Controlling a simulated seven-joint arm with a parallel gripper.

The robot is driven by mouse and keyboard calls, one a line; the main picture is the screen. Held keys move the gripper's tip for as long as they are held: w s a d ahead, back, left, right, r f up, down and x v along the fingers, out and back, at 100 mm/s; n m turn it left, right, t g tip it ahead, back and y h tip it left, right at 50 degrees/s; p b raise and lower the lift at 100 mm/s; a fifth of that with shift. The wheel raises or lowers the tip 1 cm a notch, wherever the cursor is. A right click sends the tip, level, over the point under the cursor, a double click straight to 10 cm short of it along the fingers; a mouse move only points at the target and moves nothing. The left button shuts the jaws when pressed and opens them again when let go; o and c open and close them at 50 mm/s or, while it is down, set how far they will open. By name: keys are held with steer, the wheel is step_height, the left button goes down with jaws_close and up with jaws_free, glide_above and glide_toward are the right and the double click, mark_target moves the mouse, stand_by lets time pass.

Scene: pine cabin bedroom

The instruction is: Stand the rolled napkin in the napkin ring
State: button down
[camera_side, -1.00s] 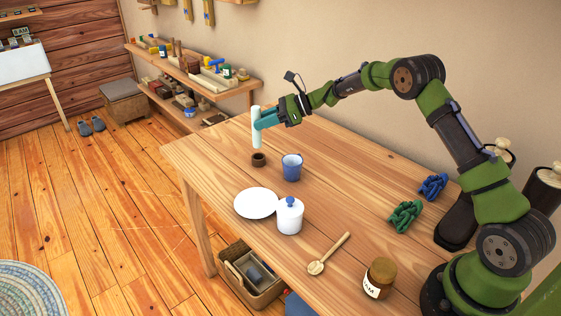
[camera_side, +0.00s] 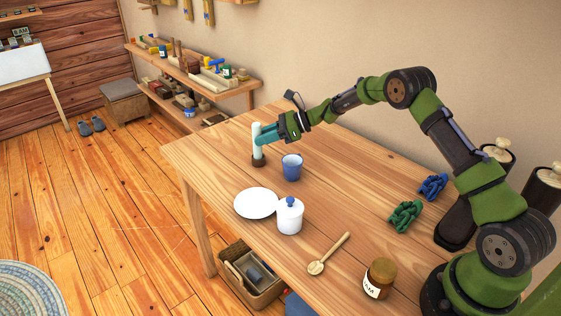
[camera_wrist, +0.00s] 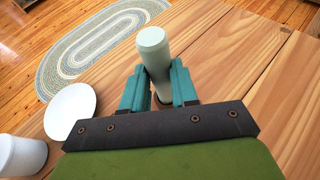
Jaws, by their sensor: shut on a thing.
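The rolled napkin (camera_side: 257,140) is a pale, upright cylinder near the far left end of the table. My gripper (camera_side: 263,135) is shut on it, with teal fingers on either side of it. In the wrist view the napkin (camera_wrist: 154,50) stands between the two fingers (camera_wrist: 160,88). The dark brown napkin ring (camera_side: 259,161) sits on the table at the napkin's lower end. The napkin's bottom meets the ring's top in the side view; I cannot tell how deep it is inside. The ring is mostly hidden in the wrist view.
A blue cup (camera_side: 292,167) stands close to the right of the ring. A white plate (camera_side: 255,203), a white lidded jar (camera_side: 289,216), a wooden spoon (camera_side: 329,254) and a brown jar (camera_side: 380,278) are nearer. Green (camera_side: 404,216) and blue (camera_side: 433,187) knotted things lie at right.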

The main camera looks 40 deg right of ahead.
steer(key=c, duration=0.8)
jaws_free()
steer(key=v, duration=1.7)
steer(key=shift+a, duration=0.1)
steer(key=shift+f, duration=0.15)
